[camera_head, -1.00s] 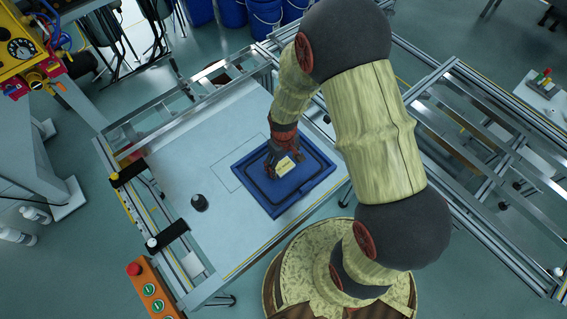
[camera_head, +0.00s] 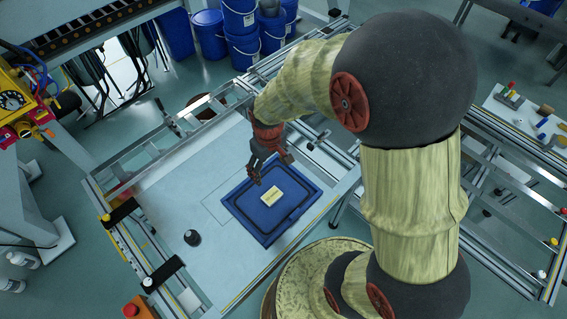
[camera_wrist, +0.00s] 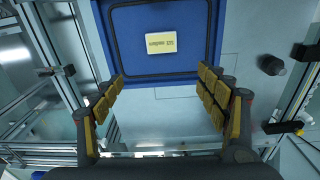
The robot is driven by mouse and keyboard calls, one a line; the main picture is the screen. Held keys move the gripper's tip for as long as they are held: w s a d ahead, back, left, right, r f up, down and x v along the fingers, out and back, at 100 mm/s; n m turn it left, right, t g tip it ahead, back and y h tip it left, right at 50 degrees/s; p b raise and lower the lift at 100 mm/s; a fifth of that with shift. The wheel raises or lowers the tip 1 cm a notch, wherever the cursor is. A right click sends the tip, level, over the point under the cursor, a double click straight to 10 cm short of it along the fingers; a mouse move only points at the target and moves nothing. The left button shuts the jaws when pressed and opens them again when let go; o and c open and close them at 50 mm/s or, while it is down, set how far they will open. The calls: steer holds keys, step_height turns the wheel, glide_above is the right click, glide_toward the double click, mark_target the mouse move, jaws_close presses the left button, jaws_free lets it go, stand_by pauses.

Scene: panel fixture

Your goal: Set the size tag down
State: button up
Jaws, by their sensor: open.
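The size tag (camera_head: 272,195) is a small pale-yellow plate with dark print. It lies flat in the blue tray (camera_head: 262,233), near the tray's middle, and it also shows in the wrist view (camera_wrist: 161,42). My gripper (camera_head: 272,175) is open and empty, above the far-left part of the tray and apart from the tag. In the wrist view, my open fingers (camera_wrist: 165,90) stand wide on both sides with nothing between them. The tag lies beyond the fingertips there.
The tray sits on a pale panel table (camera_head: 165,205) with a drawn outline beside it. A small black knob-like part (camera_head: 192,238) stands to the left. Black clamps (camera_head: 163,274) line the left edge. Metal rails (camera_head: 490,210) run at the right. The panel's left side is mostly clear.

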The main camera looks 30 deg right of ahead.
steer(key=s+r+m+t, duration=0.1)
steer(key=s+r+t, duration=0.1)
steer(key=s+r, duration=0.5)
steer(key=s+r+m+t, duration=0.2)
steer(key=s+r, duration=0.5)
steer(key=r, duration=1.1)
steer(key=shift+s+r+t, duration=0.15)
steer(key=shift+s+t, duration=0.1)
steer(key=shift+t, duration=0.15)
